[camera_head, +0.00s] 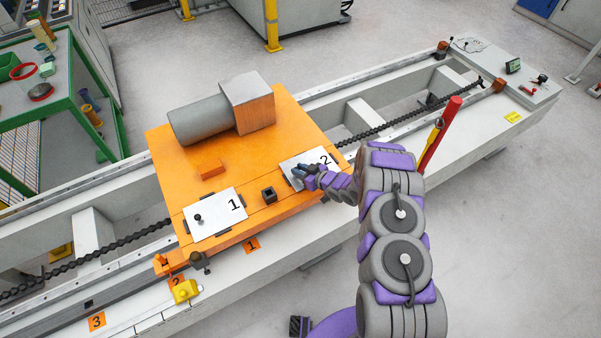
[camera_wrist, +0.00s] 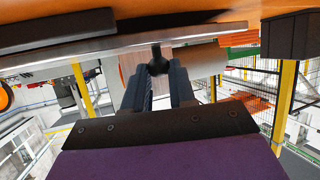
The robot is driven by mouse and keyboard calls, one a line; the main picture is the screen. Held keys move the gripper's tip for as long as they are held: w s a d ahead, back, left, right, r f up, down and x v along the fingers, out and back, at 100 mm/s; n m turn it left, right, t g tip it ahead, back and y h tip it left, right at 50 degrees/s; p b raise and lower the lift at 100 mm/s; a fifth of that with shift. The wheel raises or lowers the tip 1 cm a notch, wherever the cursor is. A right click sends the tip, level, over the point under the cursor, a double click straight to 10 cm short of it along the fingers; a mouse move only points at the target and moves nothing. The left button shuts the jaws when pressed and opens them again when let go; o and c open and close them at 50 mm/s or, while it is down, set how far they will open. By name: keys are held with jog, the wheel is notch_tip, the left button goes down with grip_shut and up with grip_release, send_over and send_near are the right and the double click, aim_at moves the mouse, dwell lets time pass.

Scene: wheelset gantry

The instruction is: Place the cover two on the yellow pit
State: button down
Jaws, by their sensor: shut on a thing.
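Cover two is a white plate marked 2 (camera_head: 322,160), at the front right of the orange carriage. My gripper (camera_head: 305,172) reaches over its left part and hides some of it. In the wrist view, the fingers (camera_wrist: 160,70) are shut on the cover's dark knob (camera_wrist: 157,58), and the plate (camera_wrist: 125,44) shows edge-on beside the orange surface. I cannot tell whether the plate rests on the carriage or is slightly raised. I cannot identify a yellow pit with certainty; a small yellow block (camera_head: 185,291) sits at the carriage's front left.
A white cover marked 1 (camera_head: 215,215) with a dark knob lies left on the orange carriage (camera_head: 165,155). A small dark square block (camera_head: 269,194) stands between the covers. A grey cylinder with a box (camera_head: 225,110) stands behind. A red and yellow post (camera_head: 437,138) rises right of my arm.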

jog(key=shift+s+d+f, duration=0.15)
jog(key=shift+d+f, duration=0.15)
jog(key=c, duration=1.1)
grip_release()
jog(key=shift+d, duration=0.15)
jog(key=shift+c, duration=0.2)
jog(key=shift+o, duration=1)
jog(key=shift+a, duration=0.25)
jog(key=shift+d+r, duration=0.1)
